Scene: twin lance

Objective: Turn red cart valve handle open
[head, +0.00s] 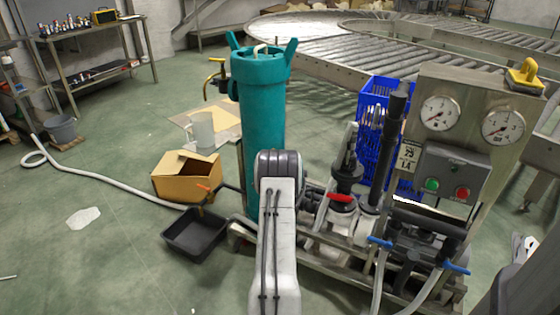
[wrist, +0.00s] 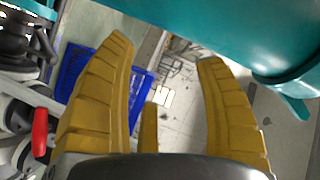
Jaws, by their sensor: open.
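The red valve handle (head: 340,197) is a short bar on the pump cart (head: 437,90), just right of my arm in the head view. It lies nearly level there, above a white valve body. In the wrist view the red handle (wrist: 40,132) shows at the left edge, outside my left finger and apart from it. My gripper (wrist: 164,50) has yellow ribbed fingers, spread open with nothing between them. In the head view my own arm hides the gripper and some of the cart's near left side.
A tall teal cylinder (head: 262,130) stands close to my arm and fills the upper right of the wrist view. A blue crate (head: 372,104) is behind the cart. A cardboard box (head: 187,175) and black tray (head: 196,234) lie left. Floor farther left is mostly clear.

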